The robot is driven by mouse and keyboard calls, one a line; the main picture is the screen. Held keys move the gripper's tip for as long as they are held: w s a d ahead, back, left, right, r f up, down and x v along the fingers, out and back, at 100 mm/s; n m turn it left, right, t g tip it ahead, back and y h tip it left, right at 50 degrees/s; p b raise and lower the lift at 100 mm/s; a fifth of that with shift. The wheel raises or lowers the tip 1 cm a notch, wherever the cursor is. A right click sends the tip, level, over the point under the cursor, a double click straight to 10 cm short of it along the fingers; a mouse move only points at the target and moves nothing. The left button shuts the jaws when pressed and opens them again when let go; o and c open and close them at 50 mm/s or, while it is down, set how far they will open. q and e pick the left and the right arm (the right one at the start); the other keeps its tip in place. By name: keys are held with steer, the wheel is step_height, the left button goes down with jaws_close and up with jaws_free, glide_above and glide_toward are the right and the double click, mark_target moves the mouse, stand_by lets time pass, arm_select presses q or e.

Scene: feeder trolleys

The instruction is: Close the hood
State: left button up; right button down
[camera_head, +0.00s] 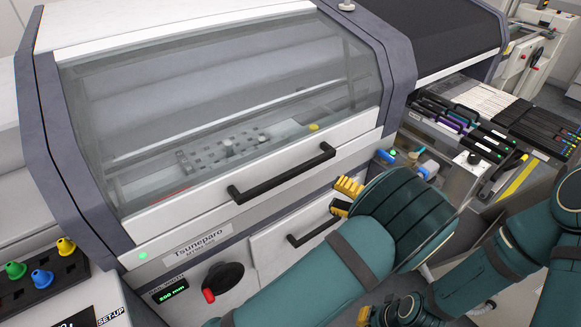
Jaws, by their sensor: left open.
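The hood (225,95) is a clear window in a white frame on the front of the grey and white Tsuneparo machine. It looks lowered, with its white front edge against the machine body. Its black bar handle (283,173) runs along that front edge. My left gripper (345,197) has yellow fingertips and is open and empty, just right of and below the handle's right end, apart from it. The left arm hides part of the lower front panel. My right gripper (364,315) is partly seen at the bottom edge, low and away from the hood; its jaws are unclear.
A lower black handle (312,229) is on a white panel below the hood. A black and red knob (222,281) sits at lower left, near coloured buttons (41,277). A feeder trolley (480,125) with several feeders stands at right. Space before the hood handle is clear.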

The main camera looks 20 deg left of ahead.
mark_target(293, 175)
arm_select(q)
steer(key=b+x, duration=0.1)
steer(key=x, duration=1.2)
steer(key=shift+w+a, duration=0.2)
steer(key=shift+a, duration=0.15)
steer(key=shift+r, duration=0.1)
jaws_close()
